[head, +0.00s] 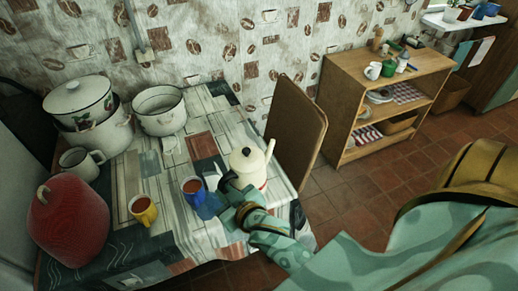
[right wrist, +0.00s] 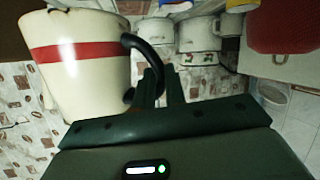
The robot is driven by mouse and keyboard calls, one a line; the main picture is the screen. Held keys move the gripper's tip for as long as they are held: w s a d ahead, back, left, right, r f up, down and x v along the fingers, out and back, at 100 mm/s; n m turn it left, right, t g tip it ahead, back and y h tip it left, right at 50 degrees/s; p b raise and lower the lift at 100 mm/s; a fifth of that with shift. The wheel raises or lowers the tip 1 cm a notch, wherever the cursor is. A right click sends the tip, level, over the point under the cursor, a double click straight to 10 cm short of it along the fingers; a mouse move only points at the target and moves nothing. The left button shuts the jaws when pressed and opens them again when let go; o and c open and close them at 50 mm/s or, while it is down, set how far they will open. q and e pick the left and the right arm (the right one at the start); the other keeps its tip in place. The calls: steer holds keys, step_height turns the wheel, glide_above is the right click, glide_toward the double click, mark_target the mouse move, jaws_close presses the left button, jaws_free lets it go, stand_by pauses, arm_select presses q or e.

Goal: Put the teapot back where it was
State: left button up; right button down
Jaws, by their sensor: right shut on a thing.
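My left gripper is not in view.
A blue mug (head: 194,191) stands close left of the right gripper, and a yellow mug (head: 144,211) further left. Large pots (head: 159,110), a white mug (head: 80,163) and a red domed thing (head: 68,220) fill the left. A brown board (head: 296,132) stands upright behind the teapot.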

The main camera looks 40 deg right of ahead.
steer(key=shift+w+r, duration=0.3)
steer(key=shift+w, duration=0.15)
steer(key=w+d+f+b, duration=0.2)
steer(key=w+f, duration=0.2)
steer(key=w+d+f+b, duration=0.2)
steer(key=w+f+b, duration=0.1)
steer(key=f, duration=0.1)
steer(key=w+d+f+b, duration=0.2)
steer(key=w+d+f, duration=0.1)
steer(key=w+f, duration=0.1)
steer(key=shift+w+f, duration=0.35)
steer(key=shift+f, duration=0.2)
steer(key=shift+r, duration=0.15)
steer(key=c, duration=1.5)
jaws_free()
steer(key=shift+f, duration=0.2)
steer(key=shift+o, duration=0.2)
steer(key=shift+s, duration=0.1)
